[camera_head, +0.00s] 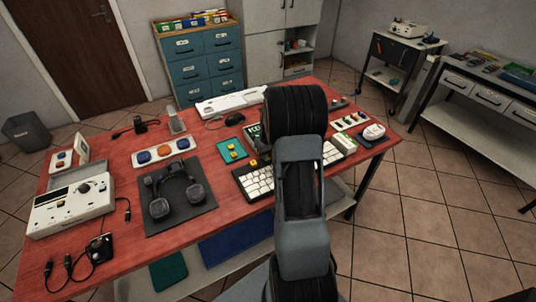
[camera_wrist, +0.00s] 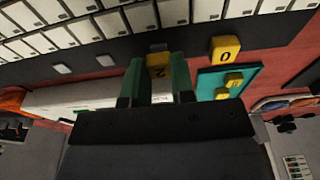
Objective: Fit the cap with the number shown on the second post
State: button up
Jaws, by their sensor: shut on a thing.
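Another yellow cap (camera_wrist: 225,48), marked with a 0 or O, sits beside the keyboard (camera_wrist: 200,12). Further yellow pieces lie on the teal tray (camera_wrist: 207,82), which also shows in the head view (camera_head: 226,146). The keyboard (camera_head: 258,184) is partly behind my arm there, and my gripper is hidden. I cannot make out the posts clearly.
A headset (camera_head: 160,205) lies on a dark mat left of the keyboard. A tray with coloured round pieces (camera_head: 164,151) stands behind it. A white instrument box (camera_head: 72,205) is at the left. Red tabletop (camera_head: 110,165) is bare in patches between them.

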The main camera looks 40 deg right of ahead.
jog(key=shift+f+b, duration=0.5)
jog(key=shift+f, duration=0.15)
dwell(0.8)
jog(key=o, duration=1)
jog(key=shift+c, duration=0.2)
jog(key=shift+r, duration=0.2)
jog(key=shift+r+p, duration=1.65)
jog(key=shift+r, duration=0.7)
